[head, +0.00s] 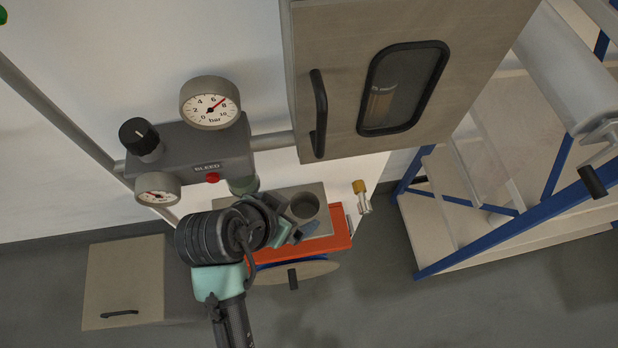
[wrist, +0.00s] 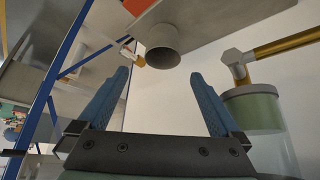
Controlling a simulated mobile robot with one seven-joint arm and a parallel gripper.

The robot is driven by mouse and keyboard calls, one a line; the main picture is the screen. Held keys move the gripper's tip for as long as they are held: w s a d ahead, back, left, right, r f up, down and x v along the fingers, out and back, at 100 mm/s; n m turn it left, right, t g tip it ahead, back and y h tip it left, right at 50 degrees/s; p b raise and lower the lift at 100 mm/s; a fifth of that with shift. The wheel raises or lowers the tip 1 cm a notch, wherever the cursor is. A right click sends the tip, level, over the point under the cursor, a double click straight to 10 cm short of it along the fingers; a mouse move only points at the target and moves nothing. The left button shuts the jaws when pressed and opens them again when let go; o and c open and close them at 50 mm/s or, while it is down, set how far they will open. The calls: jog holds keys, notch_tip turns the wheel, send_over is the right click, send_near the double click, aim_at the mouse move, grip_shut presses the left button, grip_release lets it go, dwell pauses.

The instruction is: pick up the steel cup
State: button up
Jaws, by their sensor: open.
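The steel cup (head: 305,205) is a grey, open-topped cylinder standing on a grey plate (head: 317,192) above a red-orange top. In the wrist view the cup (wrist: 163,47) shows just beyond my fingertips and roughly centred between them, with the picture turned so that it seems to hang from the plate. My gripper (head: 296,219) is close beside the cup in the head view and hides part of its lower side. In the wrist view the blue fingers of my gripper (wrist: 160,74) are spread wide, with nothing between them.
A bleed unit (head: 200,150) with gauges and a red button is on the wall at left. A cabinet (head: 350,100) with a window overhangs above the cup. A small brass-topped fitting (head: 361,190) is right of the plate.

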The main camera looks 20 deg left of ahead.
send_near(312, 205)
jog(key=shift+p+x, duration=0.7)
jog(key=shift+x, duration=1.95)
jog(key=c, duration=1.2)
jog(key=shift+c, duration=0.2)
jog(key=shift+r, duration=0.1)
